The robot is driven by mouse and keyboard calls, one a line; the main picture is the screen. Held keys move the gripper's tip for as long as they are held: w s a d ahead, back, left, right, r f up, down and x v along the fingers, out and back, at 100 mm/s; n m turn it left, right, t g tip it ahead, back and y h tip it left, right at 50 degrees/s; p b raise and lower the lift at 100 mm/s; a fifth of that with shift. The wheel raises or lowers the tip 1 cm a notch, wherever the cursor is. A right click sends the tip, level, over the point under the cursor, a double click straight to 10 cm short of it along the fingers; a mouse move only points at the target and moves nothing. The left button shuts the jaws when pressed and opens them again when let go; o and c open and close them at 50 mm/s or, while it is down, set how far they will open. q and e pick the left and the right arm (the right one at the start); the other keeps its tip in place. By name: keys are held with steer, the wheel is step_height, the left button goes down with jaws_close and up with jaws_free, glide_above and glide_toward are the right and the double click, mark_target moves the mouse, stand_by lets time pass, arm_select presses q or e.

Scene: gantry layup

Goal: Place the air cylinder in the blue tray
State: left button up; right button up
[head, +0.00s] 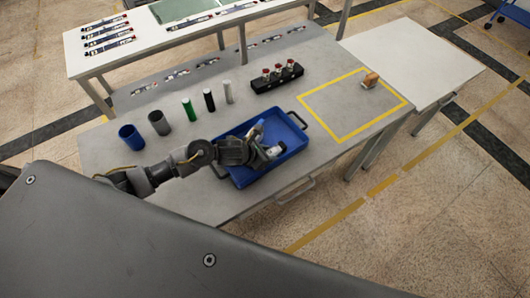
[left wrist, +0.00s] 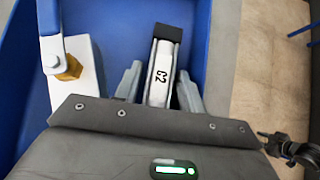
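The blue tray (head: 297,133) stands on the near part of the grey table. My left gripper (head: 268,152) reaches down into it. In the left wrist view, a pale cylinder marked C2 with a black end (left wrist: 161,75), which looks like the air cylinder, lies between the fingers of my left gripper (left wrist: 160,82). Narrow gaps seem to show on both sides, so the fingers look open around it. Its near end is hidden by the gripper. A dark arm end, likely my right gripper (left wrist: 275,143), shows small at the lower right; its fingers are unclear.
A white block with a blue handle and brass fitting (left wrist: 75,75) is in the tray beside the cylinder. Several upright cylinders, such as the green one (head: 189,109), and a black holder (head: 277,79) stand behind. The yellow-outlined area (head: 345,105) is mostly clear.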

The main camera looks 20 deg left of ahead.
arm_select(q)
steer(key=v, duration=1.2)
